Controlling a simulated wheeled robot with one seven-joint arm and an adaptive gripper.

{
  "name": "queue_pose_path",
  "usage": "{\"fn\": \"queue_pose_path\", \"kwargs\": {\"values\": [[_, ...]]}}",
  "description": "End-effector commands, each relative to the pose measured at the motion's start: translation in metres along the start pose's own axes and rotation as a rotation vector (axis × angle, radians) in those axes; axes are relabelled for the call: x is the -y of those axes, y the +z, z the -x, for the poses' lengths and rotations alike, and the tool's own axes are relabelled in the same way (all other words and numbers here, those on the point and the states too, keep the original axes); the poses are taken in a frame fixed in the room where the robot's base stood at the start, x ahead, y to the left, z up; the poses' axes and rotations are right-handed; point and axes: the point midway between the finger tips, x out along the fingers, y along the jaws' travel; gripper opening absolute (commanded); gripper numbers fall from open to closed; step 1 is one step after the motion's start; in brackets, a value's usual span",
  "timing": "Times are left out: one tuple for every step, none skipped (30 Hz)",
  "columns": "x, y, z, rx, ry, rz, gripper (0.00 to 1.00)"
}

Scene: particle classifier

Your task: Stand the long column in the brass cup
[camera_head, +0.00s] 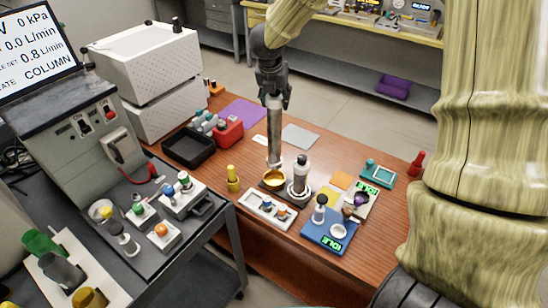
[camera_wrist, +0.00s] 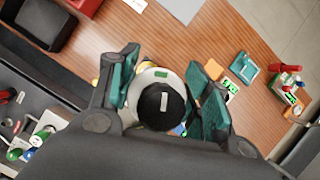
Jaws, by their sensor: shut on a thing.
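The long column (camera_head: 274,130) is a slim silver-grey tube, upright in the head view. My gripper (camera_head: 271,92) is shut on its upper end. The brass cup (camera_head: 274,182) is a small golden bowl on a dark base, directly below the column. The column's lower end is at or just inside the cup's rim; I cannot tell if it rests on the bottom. In the wrist view, my gripper's (camera_wrist: 162,80) teal fingers flank a round black top (camera_wrist: 162,106) with a pale collar, seemingly the column's end. The cup is mostly hidden there.
A grey cylinder with a dark top (camera_head: 300,175) stands close to the cup's right. A white tray (camera_head: 262,208) lies in front, a yellow bottle (camera_head: 232,180) left, and a blue scale (camera_head: 328,232) right. A black bin (camera_head: 188,150) and red box (camera_head: 229,133) are behind left.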

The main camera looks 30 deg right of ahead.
Motion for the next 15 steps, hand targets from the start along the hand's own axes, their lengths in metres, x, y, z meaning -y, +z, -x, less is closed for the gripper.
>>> {"fn": "queue_pose_path", "kwargs": {"values": [[-0.001,-0.001,-0.002,0.002,0.000,0.002,0.00],[-0.001,-0.002,-0.005,0.003,0.000,0.002,0.00],[-0.001,-0.004,-0.009,0.003,-0.001,0.003,0.00],[-0.002,-0.005,-0.013,0.002,-0.001,0.004,0.00],[-0.002,-0.007,-0.017,0.001,-0.001,0.004,0.00],[-0.002,-0.009,-0.021,0.002,-0.001,0.004,0.00],[-0.002,-0.010,-0.025,0.002,0.000,0.004,0.00],[-0.002,-0.012,-0.029,0.002,-0.001,0.004,0.00],[-0.002,-0.013,-0.032,0.003,-0.001,0.004,0.00],[-0.002,-0.015,-0.035,0.003,0.001,0.004,0.00],[-0.002,-0.016,-0.038,0.002,0.000,0.004,0.00],[-0.002,-0.017,-0.041,0.002,0.000,0.003,0.00],[-0.002,-0.018,-0.043,0.002,0.001,0.003,0.00],[-0.002,-0.018,-0.045,0.003,0.002,0.002,0.00],[-0.002,-0.019,-0.046,0.003,0.002,0.002,0.00]]}}
